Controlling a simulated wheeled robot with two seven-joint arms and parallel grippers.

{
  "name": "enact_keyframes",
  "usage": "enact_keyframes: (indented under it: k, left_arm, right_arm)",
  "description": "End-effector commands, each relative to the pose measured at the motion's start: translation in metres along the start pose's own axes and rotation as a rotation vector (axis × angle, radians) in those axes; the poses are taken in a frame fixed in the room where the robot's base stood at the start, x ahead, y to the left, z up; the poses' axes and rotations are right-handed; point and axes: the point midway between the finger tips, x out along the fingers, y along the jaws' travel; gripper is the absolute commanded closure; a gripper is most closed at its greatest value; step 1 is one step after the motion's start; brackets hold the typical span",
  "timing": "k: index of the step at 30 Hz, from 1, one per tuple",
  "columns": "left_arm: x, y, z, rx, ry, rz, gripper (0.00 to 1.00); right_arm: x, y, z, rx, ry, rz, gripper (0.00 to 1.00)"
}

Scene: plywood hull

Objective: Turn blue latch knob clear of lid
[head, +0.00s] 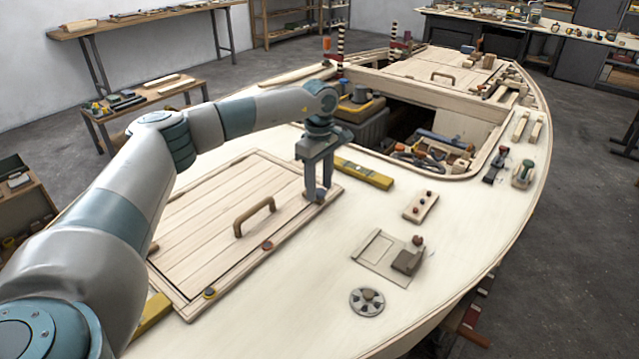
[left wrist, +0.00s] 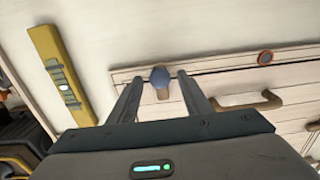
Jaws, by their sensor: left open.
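The blue latch knob (left wrist: 160,77) sits on a small wooden latch tab (left wrist: 163,94) at the lid's edge in the left wrist view. The tab points from the knob towards the lid side, across the seam. The lid (head: 205,220) is pale planked wood with a brown handle (head: 255,216). My left gripper (head: 317,199) points down at the lid's far right corner in the head view. It is open, with one finger on each side of the knob (left wrist: 159,80); I cannot tell whether they touch it. In the head view the fingers largely hide the knob. My right gripper is not in view.
A yellow level (head: 364,173) lies beyond the gripper. Behind it is an open hatch (head: 425,125) with tools. The deck to the right holds small fittings.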

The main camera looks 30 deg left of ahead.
Motion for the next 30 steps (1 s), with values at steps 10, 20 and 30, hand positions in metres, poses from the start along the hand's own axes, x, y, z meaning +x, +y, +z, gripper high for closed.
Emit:
enact_keyframes:
  k: [10, 20, 30]
  left_arm:
    - [0.003, 0.000, 0.000, 0.000, 0.000, 0.000, 0.55]
    - [0.002, 0.000, 0.000, -0.001, 0.000, 0.000, 0.97]
    - [0.002, 0.000, 0.000, -0.068, -0.001, -0.001, 0.96]
  right_arm:
    - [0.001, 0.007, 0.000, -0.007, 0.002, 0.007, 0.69]
    - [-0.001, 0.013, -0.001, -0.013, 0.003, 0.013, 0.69]
    - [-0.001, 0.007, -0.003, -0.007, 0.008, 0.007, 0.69]
